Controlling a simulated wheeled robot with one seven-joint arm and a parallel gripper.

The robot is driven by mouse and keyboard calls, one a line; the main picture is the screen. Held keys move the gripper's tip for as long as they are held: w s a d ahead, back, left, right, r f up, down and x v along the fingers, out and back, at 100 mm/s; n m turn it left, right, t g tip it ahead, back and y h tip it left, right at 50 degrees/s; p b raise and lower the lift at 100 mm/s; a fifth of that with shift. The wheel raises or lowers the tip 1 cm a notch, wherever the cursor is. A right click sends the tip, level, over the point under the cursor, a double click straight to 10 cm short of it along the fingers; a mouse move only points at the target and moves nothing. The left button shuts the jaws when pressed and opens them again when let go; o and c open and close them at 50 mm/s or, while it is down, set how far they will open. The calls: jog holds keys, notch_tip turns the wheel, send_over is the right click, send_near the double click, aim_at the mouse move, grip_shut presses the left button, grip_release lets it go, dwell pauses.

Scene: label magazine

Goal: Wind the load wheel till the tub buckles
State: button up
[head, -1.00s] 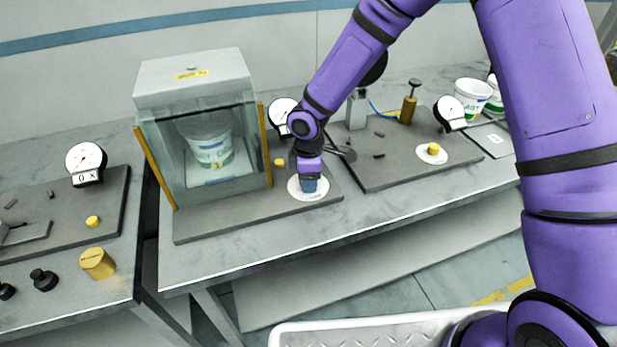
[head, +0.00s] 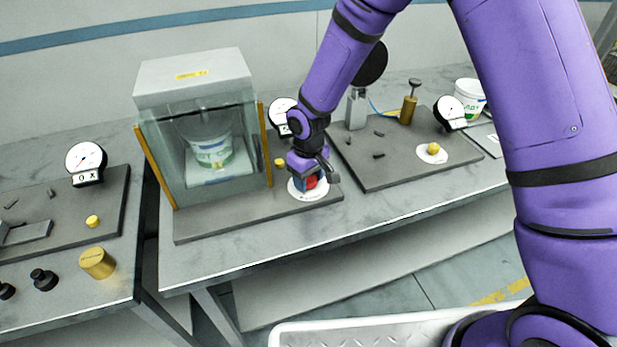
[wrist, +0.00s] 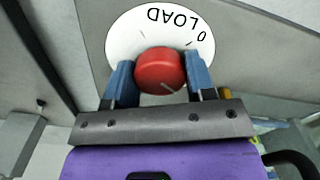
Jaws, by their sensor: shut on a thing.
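The load wheel (wrist: 160,70) is a red round knob with a pale index line, on a white disc (wrist: 122,38) lettered LOAD with a 0 mark. My gripper (wrist: 160,78) has its blue fingers on both sides of the knob and is shut on it. In the head view the red knob (head: 312,182) shows beside my gripper (head: 306,183). The white tub (head: 212,150) with green print stands upright inside the glass-fronted press box (head: 193,75), under a dark plate. I cannot make out any buckle in its wall.
A dial gauge (head: 281,112) stands behind my wrist, its face partly hidden. A yellow button (head: 280,162) sits between box and wheel. Another station with a gauge (head: 451,111) is to the right, and a bench with a gauge (head: 86,160) is to the left.

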jog(key=shift+m, duration=0.6)
jog(key=o, duration=0.9)
jog(key=shift+o, duration=0.2)
notch_tip(320, 180, up, 11)
jog(key=shift+f, duration=0.1)
